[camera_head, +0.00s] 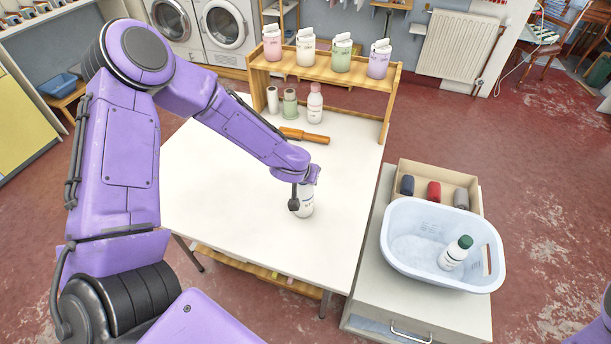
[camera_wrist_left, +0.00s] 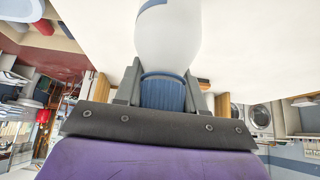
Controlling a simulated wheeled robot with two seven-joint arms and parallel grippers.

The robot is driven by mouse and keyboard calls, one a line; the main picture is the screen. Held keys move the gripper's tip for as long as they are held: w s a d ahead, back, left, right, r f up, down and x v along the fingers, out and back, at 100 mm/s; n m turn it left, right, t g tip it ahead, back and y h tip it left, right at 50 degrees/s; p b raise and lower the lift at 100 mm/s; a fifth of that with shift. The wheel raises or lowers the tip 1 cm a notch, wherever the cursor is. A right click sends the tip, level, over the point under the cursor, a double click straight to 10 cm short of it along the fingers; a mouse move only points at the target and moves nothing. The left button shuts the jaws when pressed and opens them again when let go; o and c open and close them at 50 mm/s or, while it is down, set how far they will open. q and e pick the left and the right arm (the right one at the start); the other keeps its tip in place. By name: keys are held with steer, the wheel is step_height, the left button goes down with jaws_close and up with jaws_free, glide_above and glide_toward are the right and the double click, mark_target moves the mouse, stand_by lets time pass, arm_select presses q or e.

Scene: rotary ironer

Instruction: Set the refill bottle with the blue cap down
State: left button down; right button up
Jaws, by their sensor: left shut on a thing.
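My left gripper (camera_head: 303,189) is shut on the refill bottle with the blue cap. The white bottle (camera_head: 306,208) hangs upright below the gripper, over the front right part of the white table (camera_head: 225,205). I cannot tell whether its base touches the tabletop. In the left wrist view the fingers grip the ribbed blue cap (camera_wrist_left: 162,92), with the white bottle body (camera_wrist_left: 168,35) beyond it. The gripper hides the cap in the head view. My right gripper is not in view.
At right, a white basin (camera_head: 398,262) holds a green-capped bottle (camera_head: 455,252). The table's left part is clear.

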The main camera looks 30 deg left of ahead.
arm_select(q)
steer(key=c, duration=0.7)
jaws_free()
steer(key=shift+o, duration=0.2)
steer(key=p+v, duration=0.2)
steer(key=v, duration=1)
